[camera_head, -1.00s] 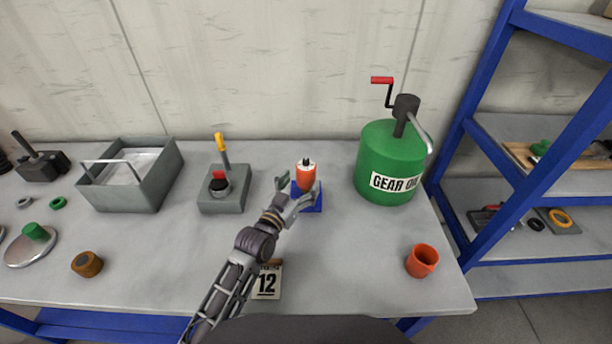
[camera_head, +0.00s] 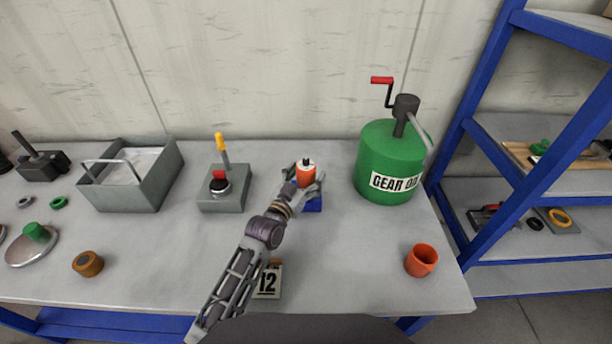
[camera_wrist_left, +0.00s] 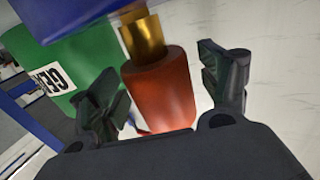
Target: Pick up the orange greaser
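In the left wrist view the greaser's orange body (camera_wrist_left: 161,92) and brass-coloured neck (camera_wrist_left: 146,40) lie between the two spread fingers of the left gripper (camera_wrist_left: 168,88). Gaps show beside the body, so the fingers look open. My right gripper is not in view.
A green gear oil drum (camera_head: 388,158) with a crank stands to the right of the greaser. A grey box with a yellow lever (camera_head: 222,200) stands to the left.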

